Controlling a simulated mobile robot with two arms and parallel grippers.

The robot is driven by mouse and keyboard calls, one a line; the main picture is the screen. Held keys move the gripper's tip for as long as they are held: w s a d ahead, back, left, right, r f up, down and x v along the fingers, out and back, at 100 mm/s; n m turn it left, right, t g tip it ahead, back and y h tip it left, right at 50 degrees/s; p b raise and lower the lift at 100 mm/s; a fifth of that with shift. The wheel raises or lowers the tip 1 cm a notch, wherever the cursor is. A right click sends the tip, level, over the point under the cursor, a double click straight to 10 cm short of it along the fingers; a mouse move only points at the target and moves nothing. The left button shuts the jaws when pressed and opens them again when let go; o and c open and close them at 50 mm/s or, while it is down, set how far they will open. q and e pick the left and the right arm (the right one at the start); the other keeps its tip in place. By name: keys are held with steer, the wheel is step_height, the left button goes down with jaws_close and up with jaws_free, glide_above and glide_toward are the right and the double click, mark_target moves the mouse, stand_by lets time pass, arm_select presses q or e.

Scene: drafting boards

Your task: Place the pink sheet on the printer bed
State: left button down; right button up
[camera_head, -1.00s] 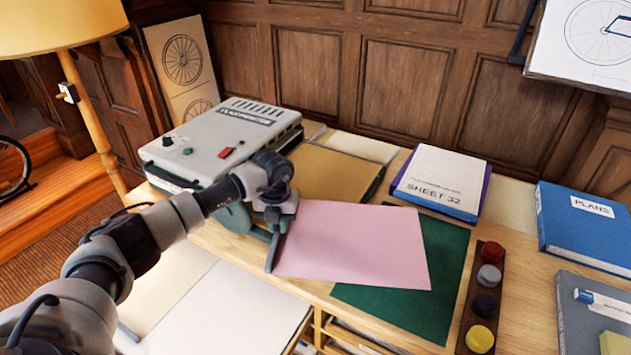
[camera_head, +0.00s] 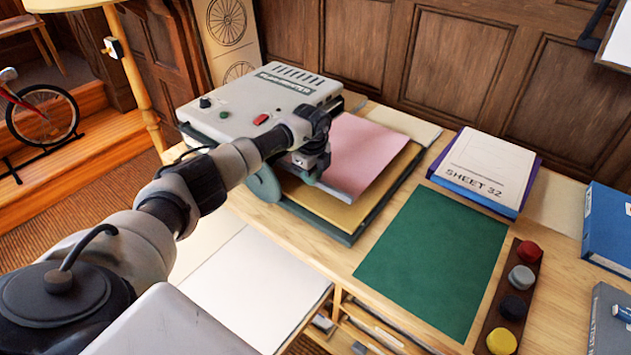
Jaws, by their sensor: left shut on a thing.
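The pink sheet (camera_head: 362,152) is over the yellow printer bed (camera_head: 345,213), toward its back and left part. I cannot tell whether the sheet touches the bed or hovers just above it. The bed has a dark green frame and sticks out from the grey printer (camera_head: 262,105). My left gripper (camera_head: 318,183) is shut on the sheet's near left edge, beside the printer's front. My arm hides part of the printer and the bed's left side. My right gripper is not in view.
A bare green mat (camera_head: 435,258) lies right of the bed. Beyond it are a "SHEET 32" stack (camera_head: 487,168), a rack of colored knobs (camera_head: 515,295) and a blue binder (camera_head: 610,228). A white board (camera_head: 255,285) lies at the front left.

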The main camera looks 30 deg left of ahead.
mark_target(312, 193)
arm_select(q)
steer(key=shift+f, duration=1.9)
steer(key=c, duration=1.1)
jaws_free()
steer(key=shift+r, duration=0.2)
step_height(312, 193, up, 12)
steer(key=shift+f+b, duration=0.15)
steer(key=shift+b, duration=0.4)
